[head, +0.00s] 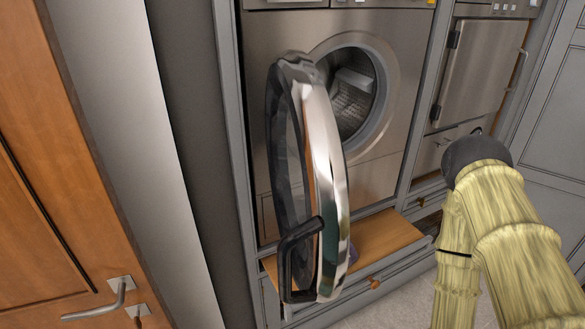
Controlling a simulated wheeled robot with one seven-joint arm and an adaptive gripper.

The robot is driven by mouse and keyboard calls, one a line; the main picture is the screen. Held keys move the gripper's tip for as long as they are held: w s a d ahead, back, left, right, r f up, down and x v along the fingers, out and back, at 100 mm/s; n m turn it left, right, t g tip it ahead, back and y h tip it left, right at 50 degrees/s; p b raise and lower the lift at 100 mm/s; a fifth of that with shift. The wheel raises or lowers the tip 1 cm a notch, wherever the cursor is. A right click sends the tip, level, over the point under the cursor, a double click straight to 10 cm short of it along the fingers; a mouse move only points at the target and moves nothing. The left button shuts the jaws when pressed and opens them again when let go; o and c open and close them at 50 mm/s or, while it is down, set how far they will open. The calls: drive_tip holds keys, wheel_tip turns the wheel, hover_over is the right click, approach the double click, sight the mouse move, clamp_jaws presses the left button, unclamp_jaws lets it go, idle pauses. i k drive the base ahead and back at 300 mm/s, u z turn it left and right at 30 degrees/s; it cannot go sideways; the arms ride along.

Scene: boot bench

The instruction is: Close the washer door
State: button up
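The washer (270,110) is a steel front-loader set in a grey cabinet. Its round door (331,180), with a shiny metal rim and dark inner side, stands wide open. It is hinged at the left of the opening and swung out toward me, seen nearly edge-on. A black handle (289,262) sits at the door's lower free side. The round drum opening (352,90) is uncovered, and something pale shows inside. My yellow, rough-covered arm with a dark grey joint is at the right, apart from the door. My gripper is not visible.
A wooden drawer or shelf (385,237) juts out below the washer, under the open door. A second steel appliance (478,75) stands at the right. A wooden door (60,200) with a metal lever handle is at the left. Pale floor shows at the bottom.

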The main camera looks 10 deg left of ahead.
sight(314, 252)
drive_tip(key=z, duration=2)
drive_tip(key=k, duration=2.05)
drive_tip(key=u, duration=1.35)
